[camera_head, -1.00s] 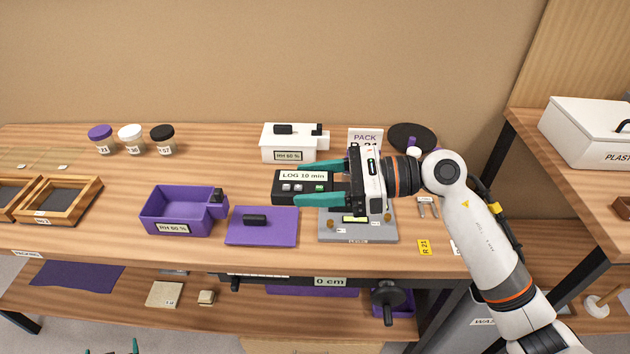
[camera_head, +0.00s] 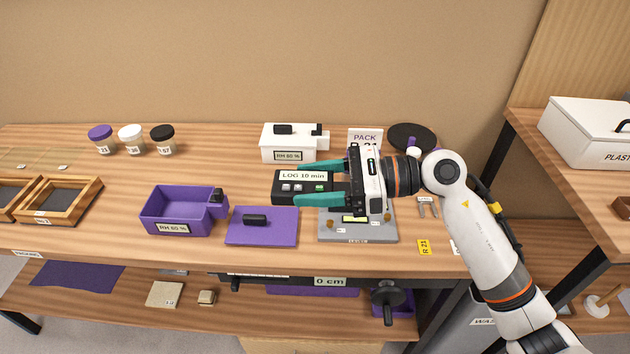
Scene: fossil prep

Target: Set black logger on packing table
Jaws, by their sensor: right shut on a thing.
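The black logger (camera_head: 290,197) is a dark box with a "LOG 10 min" label and small buttons on its face. My right gripper (camera_head: 322,182) comes in from the right and is shut on the logger, its two teal fingers on either side of it. The logger is over the wooden packing table (camera_head: 90,232), behind the purple lid; whether it touches the top I cannot tell.
A purple box (camera_head: 165,215) and a purple lid (camera_head: 262,237) lie in front of the logger. A white box (camera_head: 288,145) stands behind it. A grey plate (camera_head: 370,232) lies under my right gripper. Several jars (camera_head: 132,140) and wooden trays (camera_head: 60,208) are at left.

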